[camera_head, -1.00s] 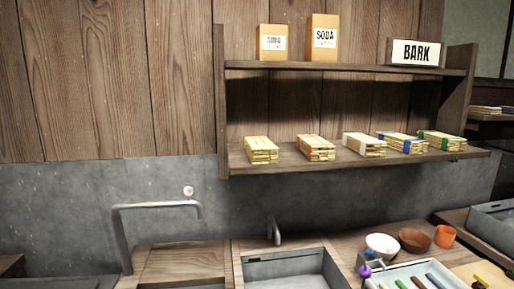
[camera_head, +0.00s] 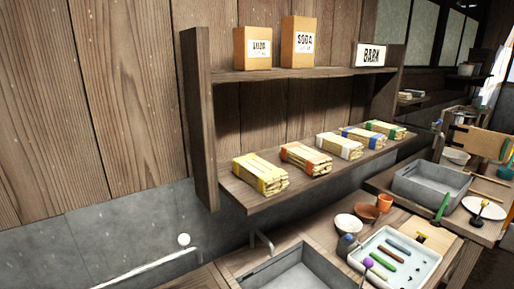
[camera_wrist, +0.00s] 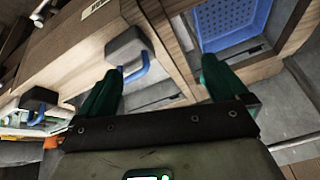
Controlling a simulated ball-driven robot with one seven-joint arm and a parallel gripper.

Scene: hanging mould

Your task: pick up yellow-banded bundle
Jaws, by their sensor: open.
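The yellow-banded bundle (camera_head: 260,174) is a stack of pale wooden strips with a yellow band. It lies at the left end of the lower wall shelf (camera_head: 243,196) in the head view. My gripper (camera_wrist: 158,82) shows only in the wrist view, with its two green fingers spread apart and nothing between them. The bundle is not seen in the wrist view, so I cannot tell how far my gripper is from it.
Bundles with orange (camera_head: 306,158), white (camera_head: 339,146), blue (camera_head: 363,137) and green (camera_head: 385,129) bands lie to its right. A shelf side board (camera_head: 199,120) stands at its left. Below are a sink (camera_head: 290,280) and a tray (camera_head: 420,258). The wrist view shows a blue basket (camera_wrist: 235,25).

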